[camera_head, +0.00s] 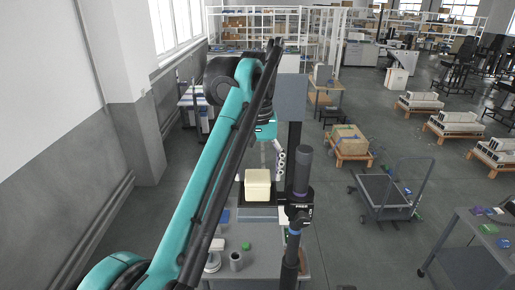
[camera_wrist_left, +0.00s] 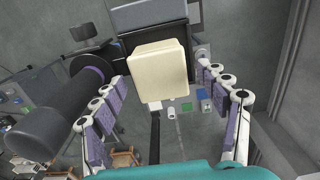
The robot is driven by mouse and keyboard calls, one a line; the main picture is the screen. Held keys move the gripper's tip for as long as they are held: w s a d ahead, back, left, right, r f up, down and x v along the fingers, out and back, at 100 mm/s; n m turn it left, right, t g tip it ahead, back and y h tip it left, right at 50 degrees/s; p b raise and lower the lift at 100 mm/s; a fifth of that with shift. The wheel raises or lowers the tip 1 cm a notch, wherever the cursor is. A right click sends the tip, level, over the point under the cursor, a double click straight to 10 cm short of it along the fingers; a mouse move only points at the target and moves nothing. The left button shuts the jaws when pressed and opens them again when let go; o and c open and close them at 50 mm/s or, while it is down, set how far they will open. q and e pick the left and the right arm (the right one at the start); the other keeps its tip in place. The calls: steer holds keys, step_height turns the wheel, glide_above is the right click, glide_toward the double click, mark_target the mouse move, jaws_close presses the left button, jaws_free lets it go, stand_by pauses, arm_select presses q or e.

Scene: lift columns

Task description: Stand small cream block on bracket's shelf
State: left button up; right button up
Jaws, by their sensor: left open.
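The small cream block (camera_head: 257,183) stands upright on the dark shelf of the bracket (camera_head: 278,197), left of the dark post. The block also shows in the left wrist view (camera_wrist_left: 160,75), on the dark shelf plate (camera_wrist_left: 148,18). My left gripper (camera_head: 279,160) is open, just behind the block in the head view. In the left wrist view its two fingers (camera_wrist_left: 160,88) are spread to either side of the block's near end, with visible gaps, and no finger appears to touch it. My right gripper is not in view.
A dark cylinder (camera_head: 303,170) stands beside the shelf on the post. Below is a grey table (camera_head: 262,262) with a small grey cup (camera_head: 236,260) and other small items. A trolley (camera_head: 385,192) and a pallet with a carton (camera_head: 347,140) stand at right. Open floor lies between.

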mark_target(256, 176)
arm_select(q)
step_height(256, 176, up, 8)
steer(key=p, duration=0.4)
steer(key=shift+r, duration=0.15)
steer(key=shift+r+p, duration=0.4)
steer(key=shift+r, duration=0.1)
steer(key=shift+a, duration=0.15)
steer(key=s+a+f+t, duration=0.45)
steer(key=a+f, duration=0.25)
steer(key=a, duration=0.3)
steer(key=s+a+f+t, duration=0.1)
steer(key=s+a+f, duration=0.2)
steer(key=s+f, duration=0.4)
steer(key=s+a+f+t, duration=0.1)
steer(key=s+a+f, duration=0.3)
steer(key=f, duration=1.1)
steer(key=s, duration=0.3)
steer(key=shift+s+a+f+t, duration=0.25)
steer(key=shift+t, duration=0.1)
